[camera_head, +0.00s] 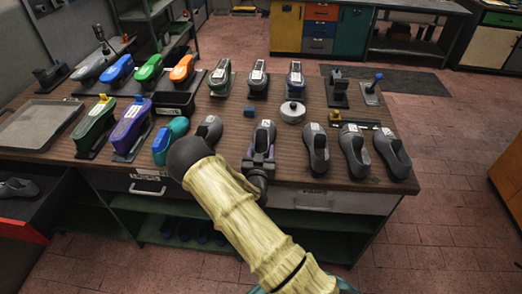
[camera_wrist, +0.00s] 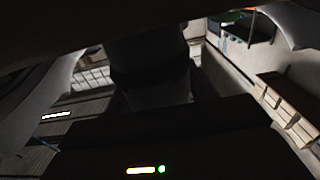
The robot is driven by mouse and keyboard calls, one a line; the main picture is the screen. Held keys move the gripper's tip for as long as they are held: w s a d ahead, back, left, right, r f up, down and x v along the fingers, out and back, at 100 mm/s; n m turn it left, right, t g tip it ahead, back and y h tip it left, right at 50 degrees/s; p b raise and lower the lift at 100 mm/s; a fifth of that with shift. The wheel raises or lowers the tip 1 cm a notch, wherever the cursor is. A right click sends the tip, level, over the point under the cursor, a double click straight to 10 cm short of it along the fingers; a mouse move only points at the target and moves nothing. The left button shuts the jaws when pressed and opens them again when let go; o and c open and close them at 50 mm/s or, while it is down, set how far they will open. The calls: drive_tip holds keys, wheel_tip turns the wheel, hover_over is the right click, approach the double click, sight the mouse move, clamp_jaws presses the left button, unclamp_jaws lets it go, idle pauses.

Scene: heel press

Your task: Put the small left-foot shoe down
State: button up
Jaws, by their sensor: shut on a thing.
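My gripper (camera_head: 260,167) is at the front edge of the workbench, low over the top, and is shut on a dark grey shoe (camera_head: 264,134) with a white label. The shoe points away from me, about level with its neighbours. I cannot tell whether its sole touches the bench. Another grey shoe (camera_head: 210,129) is to its left, partly behind my arm. More grey shoes stand to the right, the nearest of them (camera_head: 315,148) clear of my gripper. Left or right foot cannot be read. The wrist view is mostly dark; a dark shape (camera_wrist: 150,70) fills its middle.
A grey tray (camera_head: 38,127) is far left.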

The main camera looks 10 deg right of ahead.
drive_tip(key=shift+f, duration=0.1)
drive_tip(key=o, duration=1.2)
drive_tip(key=shift+r, duration=0.2)
drive_tip(key=b+v, duration=0.3)
drive_tip(key=v, duration=0.9)
